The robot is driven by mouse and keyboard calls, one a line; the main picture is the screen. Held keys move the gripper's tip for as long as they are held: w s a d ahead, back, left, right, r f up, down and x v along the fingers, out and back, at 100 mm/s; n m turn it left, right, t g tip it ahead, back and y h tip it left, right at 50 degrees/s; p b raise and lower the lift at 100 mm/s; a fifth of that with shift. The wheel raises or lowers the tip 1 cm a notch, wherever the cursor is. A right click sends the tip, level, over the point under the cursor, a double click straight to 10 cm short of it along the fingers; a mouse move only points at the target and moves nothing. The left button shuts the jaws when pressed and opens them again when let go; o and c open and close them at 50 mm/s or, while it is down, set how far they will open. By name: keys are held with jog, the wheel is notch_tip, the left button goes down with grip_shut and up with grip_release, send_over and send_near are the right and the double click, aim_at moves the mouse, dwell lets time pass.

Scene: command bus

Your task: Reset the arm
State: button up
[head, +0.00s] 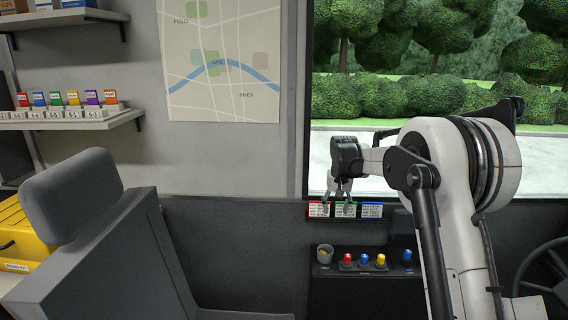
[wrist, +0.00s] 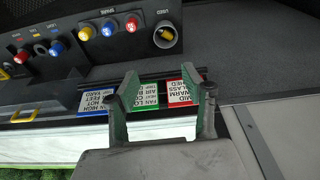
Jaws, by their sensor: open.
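My gripper (head: 339,200) hangs from the raised arm in front of the window's lower edge, over the row of labelled cards. In the wrist view its two fingers (wrist: 165,88) are spread apart with nothing held between them. Below and beyond them are a red card (wrist: 186,91), a green card (wrist: 150,96) and a blue card (wrist: 97,101) in a dark rail. The fingers overlap the red and green cards in the picture; I see no clear contact.
A dark panel holds a red knob (head: 348,258), a blue knob (head: 364,258), a yellow knob (head: 381,259) and a cup (head: 324,253). A grey seat (head: 75,195) stands at left, a steering wheel (head: 545,285) at right. Shelves with coloured tags (head: 72,98) are far left.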

jog(key=s+r+t, duration=0.1)
jog(key=s+r, duration=0.7)
jog(key=s, duration=0.4)
jog(key=s+r+t, duration=0.1)
jog(key=s+r, duration=0.7)
jog(key=s, duration=0.4)
jog(key=s+f+t, duration=0.1)
jog(key=s+f, duration=0.2)
jog(key=s, duration=1)
jog(key=s+f+t, duration=0.2)
jog(key=s+f, duration=0.1)
jog(key=s, duration=1)
jog(key=shift+f+n, duration=0.3)
